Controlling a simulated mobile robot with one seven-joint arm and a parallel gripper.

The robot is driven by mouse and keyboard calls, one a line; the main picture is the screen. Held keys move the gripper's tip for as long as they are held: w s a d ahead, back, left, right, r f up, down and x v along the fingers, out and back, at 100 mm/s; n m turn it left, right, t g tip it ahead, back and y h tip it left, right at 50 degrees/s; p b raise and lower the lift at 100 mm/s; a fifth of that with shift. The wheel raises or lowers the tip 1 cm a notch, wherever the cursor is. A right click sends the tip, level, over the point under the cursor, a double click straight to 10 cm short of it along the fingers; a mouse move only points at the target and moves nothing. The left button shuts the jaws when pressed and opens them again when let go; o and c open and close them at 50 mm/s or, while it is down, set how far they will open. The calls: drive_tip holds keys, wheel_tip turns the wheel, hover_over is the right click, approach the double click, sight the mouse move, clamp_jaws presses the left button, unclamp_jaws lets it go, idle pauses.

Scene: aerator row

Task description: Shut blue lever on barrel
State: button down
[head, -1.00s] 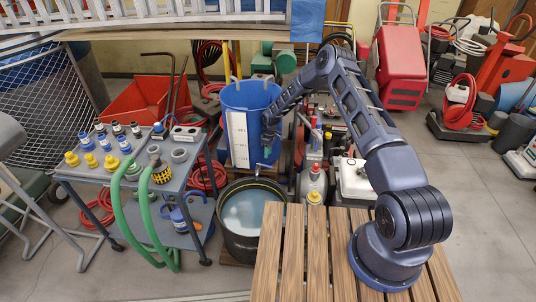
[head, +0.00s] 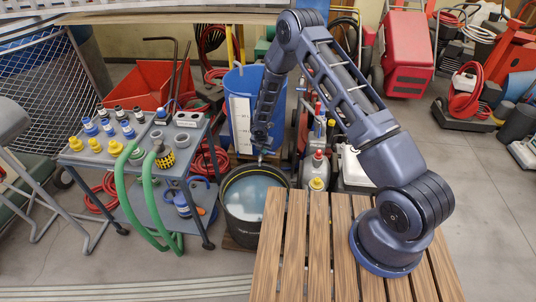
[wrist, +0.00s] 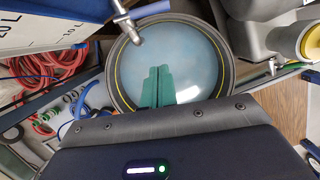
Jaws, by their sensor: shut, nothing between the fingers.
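The blue barrel (head: 241,108) with a white level strip stands behind the black tub; its side also shows at the upper left of the wrist view (wrist: 50,12). A metal tap (wrist: 124,20) juts out from the barrel over the tub. The blue lever (wrist: 152,10) sticks out to the right of the tap at the top edge of the wrist view. My gripper (wrist: 158,84) has green fingers pressed together with nothing between them. In the wrist view they lie below the tap and lever, apart from them. In the head view my wrist hides part of the barrel.
The black tub (head: 228,222) holds cloudy pale liquid under the tap. A grey cart (head: 190,150) with bottles and green hoses stands to the left. Sprayer bottles (head: 317,167) stand close on the right. A slatted wooden deck (head: 318,240) is in front.

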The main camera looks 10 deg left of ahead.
sight(271, 153)
drive_tip(key=w+d+f, duration=0.1)
drive_tip(key=w+f, duration=0.5)
drive_tip(key=f, duration=0.3)
drive_tip(key=shift+d, duration=0.3)
drive_tip(key=shift+w, duration=0.1)
drive_tip(key=shift+w+d+n, duration=0.4)
drive_tip(key=shift+w+n, duration=0.1)
drive_tip(key=shift+n, duration=0.4)
drive_tip(key=shift+w+d, duration=0.15)
drive_tip(key=shift+w, duration=0.1)
